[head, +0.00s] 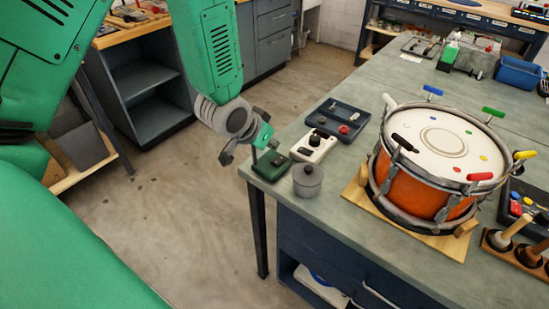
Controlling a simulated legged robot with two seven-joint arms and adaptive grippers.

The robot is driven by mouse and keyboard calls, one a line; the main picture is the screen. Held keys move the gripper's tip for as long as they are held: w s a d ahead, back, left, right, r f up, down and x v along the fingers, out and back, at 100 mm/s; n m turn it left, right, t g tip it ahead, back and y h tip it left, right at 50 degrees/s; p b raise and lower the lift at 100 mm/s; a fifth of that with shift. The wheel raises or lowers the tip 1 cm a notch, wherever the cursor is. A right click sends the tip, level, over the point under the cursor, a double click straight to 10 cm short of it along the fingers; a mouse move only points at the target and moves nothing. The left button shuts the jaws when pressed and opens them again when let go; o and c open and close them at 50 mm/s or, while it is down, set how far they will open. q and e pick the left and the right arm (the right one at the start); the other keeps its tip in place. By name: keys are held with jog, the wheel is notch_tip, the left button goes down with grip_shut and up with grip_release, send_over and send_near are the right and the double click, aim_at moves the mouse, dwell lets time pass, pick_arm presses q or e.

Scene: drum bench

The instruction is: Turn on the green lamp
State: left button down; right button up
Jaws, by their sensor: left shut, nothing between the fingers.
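A small dark green box (271,166), the only green device at this corner of the bench, sits at the near left corner of the bench. Small dark parts show on its top, partly hidden by my gripper. I cannot tell whether it is lit. My left gripper (266,142) is shut and empty, right over or at the far left side of the green box. I cannot tell whether it touches the box. My right gripper is not in view.
A grey lidded pot (307,182) stands just right of the green box. Behind are a white box with dark knobs (314,147) and a dark blue tray (337,117). An orange drum (424,185) fills the bench's middle. The bench top (384,70) is partly clear behind it.

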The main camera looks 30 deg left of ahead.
aim_at(277, 162)
pick_arm(q)
jog(key=x, duration=0.3)
jog(key=shift+w+d+f, duration=0.1)
jog(key=shift+f, duration=0.25)
jog(key=shift+s+f, duration=0.25)
jog(key=shift+f, duration=0.9)
jog(key=shift+a+f, duration=0.25)
jog(key=shift+f, duration=0.3)
jog(key=shift+s, duration=0.1)
jog(key=shift+s+d+f, duration=0.1)
jog(key=shift+d+f, duration=0.05)
jog(key=shift+f, duration=0.1)
jog(key=shift+r+p, duration=0.7)
jog(key=shift+r, duration=0.1)
